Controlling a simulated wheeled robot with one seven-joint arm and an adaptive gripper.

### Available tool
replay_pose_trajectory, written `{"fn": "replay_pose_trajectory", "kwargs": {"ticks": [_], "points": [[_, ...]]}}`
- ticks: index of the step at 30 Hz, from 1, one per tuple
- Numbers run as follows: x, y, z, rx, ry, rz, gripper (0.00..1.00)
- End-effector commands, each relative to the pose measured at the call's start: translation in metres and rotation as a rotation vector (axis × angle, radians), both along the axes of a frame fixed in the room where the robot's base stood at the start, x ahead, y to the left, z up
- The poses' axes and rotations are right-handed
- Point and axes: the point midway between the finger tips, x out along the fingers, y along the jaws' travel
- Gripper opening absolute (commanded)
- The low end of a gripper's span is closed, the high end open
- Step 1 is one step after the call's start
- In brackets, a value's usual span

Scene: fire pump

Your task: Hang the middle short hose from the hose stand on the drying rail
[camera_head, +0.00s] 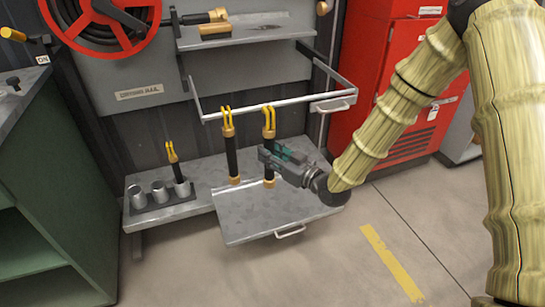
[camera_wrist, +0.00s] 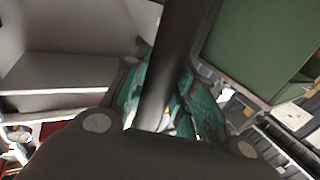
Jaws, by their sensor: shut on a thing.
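My gripper (camera_head: 272,156) is shut on a short black hose (camera_head: 269,149) with brass ends and a yellow hook, below the drying rail (camera_head: 300,99). This hose is upright, its hook at rail height; I cannot tell whether the hook bears on the rail. In the wrist view the black hose (camera_wrist: 174,55) runs between my teal finger pads (camera_wrist: 160,95). A second short hose (camera_head: 232,155) hangs upright at the rail to the left. A third short hose (camera_head: 175,165) stands in the right cup of the hose stand (camera_head: 160,205). The left and middle cups look empty.
A metal tray (camera_head: 240,222) with a handle lies below the rail. A red cabinet (camera_head: 385,80) stands to the right, a green bench (camera_head: 60,190) to the left. A red hose reel (camera_head: 95,25) and a shelf (camera_head: 255,30) are above. The rail's right part is free.

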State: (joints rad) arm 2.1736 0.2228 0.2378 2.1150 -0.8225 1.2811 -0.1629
Motion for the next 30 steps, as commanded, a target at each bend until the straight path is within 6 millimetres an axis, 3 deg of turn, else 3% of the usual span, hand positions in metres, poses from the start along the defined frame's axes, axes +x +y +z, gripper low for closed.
{"fn": "replay_pose_trajectory", "kwargs": {"ticks": [30], "points": [[0.058, 0.019, 0.001, 0.002, -0.002, -0.001, 0.00]]}}
